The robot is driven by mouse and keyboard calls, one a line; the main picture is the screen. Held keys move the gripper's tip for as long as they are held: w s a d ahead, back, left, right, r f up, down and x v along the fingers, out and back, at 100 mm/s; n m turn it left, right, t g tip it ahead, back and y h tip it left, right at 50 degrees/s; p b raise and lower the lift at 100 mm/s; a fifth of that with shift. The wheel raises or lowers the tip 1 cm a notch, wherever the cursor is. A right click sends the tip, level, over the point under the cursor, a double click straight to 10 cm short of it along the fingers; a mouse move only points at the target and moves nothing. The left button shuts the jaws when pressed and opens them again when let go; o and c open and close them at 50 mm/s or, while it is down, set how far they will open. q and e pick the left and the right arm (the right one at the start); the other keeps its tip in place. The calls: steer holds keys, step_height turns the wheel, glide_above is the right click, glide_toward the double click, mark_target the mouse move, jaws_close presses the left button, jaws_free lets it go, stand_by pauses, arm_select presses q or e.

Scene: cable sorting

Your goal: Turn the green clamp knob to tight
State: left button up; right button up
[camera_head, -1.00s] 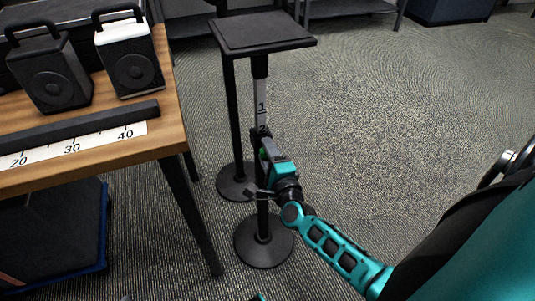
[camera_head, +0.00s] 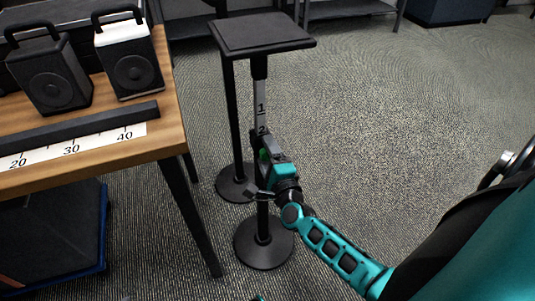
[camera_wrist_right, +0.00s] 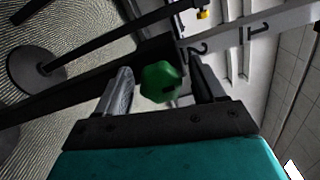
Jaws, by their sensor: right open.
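The green clamp knob (camera_wrist_right: 160,82) sits on the black post of a speaker stand (camera_head: 262,215). In the head view it is a small green patch (camera_head: 264,155), mostly hidden by my right gripper (camera_head: 268,156). In the right wrist view my right gripper (camera_wrist_right: 165,88) is open, one finger on each side of the knob. A narrow gap shows on both sides, so the fingers appear apart from it. A light scale strip (camera_head: 261,108) with the numbers 1 and 2 runs up the post above the knob. My left gripper is not seen.
A wooden table (camera_head: 100,164) with two speakers and a ruler strip (camera_head: 72,148) stands to the left. The stand's square black top plate (camera_head: 262,33) is above the knob. A second post and round base (camera_head: 237,183) stand close behind. The carpet to the right is clear.

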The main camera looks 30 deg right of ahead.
arm_select(q)
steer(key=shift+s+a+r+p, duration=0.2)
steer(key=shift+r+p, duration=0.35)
steer(key=shift+p, duration=0.3)
arm_select(e)
steer(key=v, duration=1.3)
steer(key=s+a+n+g+y, duration=0.2)
steer(key=a+n+g+y, duration=0.75)
steer(key=n, duration=1.45)
arm_select(q)
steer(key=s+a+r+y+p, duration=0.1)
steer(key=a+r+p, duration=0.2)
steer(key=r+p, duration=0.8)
steer(key=p, duration=0.4)
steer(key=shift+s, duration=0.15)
arm_select(e)
step_height(320, 180, up, 10)
steer(key=s+n+t+h, duration=0.1)
steer(key=s+t+h, duration=0.1)
steer(key=t+h, duration=0.1)
steer(key=shift+s+d, duration=0.25)
steer(key=shift+d, duration=0.05)
